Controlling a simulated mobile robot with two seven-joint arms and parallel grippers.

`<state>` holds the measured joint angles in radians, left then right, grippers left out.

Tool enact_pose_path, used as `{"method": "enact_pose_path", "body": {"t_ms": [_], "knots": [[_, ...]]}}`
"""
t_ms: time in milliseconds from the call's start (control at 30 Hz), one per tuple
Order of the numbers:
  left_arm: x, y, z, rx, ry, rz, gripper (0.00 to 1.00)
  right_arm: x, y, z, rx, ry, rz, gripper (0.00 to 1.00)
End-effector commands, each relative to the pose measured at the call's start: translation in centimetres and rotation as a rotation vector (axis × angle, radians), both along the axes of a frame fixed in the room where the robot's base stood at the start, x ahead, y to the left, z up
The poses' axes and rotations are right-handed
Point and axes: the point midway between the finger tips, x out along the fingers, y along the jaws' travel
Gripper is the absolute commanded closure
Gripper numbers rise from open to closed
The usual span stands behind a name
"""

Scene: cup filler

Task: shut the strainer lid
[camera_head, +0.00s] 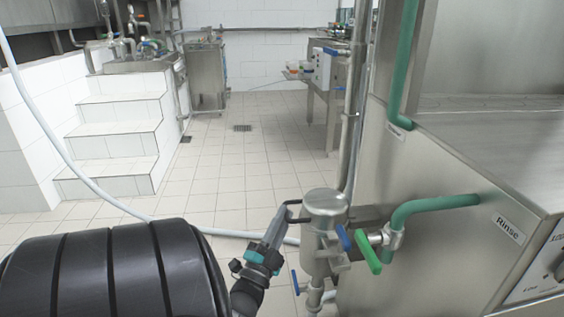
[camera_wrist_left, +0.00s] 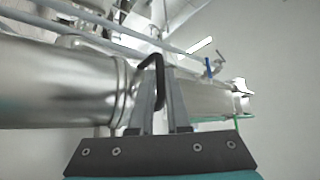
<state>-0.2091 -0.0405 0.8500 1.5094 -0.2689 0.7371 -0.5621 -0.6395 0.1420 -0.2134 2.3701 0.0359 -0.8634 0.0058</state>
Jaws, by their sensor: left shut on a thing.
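The strainer (camera_head: 322,242) is an upright steel cylinder beside the steel machine. Its round lid (camera_head: 325,199) is at the top and looks level; I cannot tell whether it is fully seated. A black handle (camera_head: 291,204) sticks out to the left at lid height. My left gripper (camera_head: 279,214) is shut on this handle, left of the strainer. In the left wrist view the black handle (camera_wrist_left: 153,66) loops between the fingers of my left gripper (camera_wrist_left: 164,76), close to the flanged steel cylinder. My right gripper is not in view.
Blue (camera_head: 343,238) and green (camera_head: 368,252) valve levers sit just right of the strainer. A green pipe (camera_head: 435,204) enters the machine (camera_head: 440,260) labelled Rinse. A pale hose (camera_head: 75,170) crosses the floor behind my arm. The tiled floor (camera_head: 240,170) beyond is mostly clear.

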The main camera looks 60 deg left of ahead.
Motion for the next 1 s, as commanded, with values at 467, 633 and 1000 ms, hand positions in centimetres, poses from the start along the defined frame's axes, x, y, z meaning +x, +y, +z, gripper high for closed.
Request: {"method": "enact_pose_path", "body": {"t_ms": [467, 633, 1000], "knots": [[0.5, -0.76, -1.28, -0.016, 0.03, -0.014, 0.56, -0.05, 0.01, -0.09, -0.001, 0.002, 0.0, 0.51], [0.46, -0.69, -1.12, -0.013, 0.027, -0.013, 0.55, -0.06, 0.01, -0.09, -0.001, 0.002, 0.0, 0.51], [0.39, -0.56, -0.89, -0.01, 0.023, -0.011, 0.55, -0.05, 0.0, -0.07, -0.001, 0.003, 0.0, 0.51]]}}
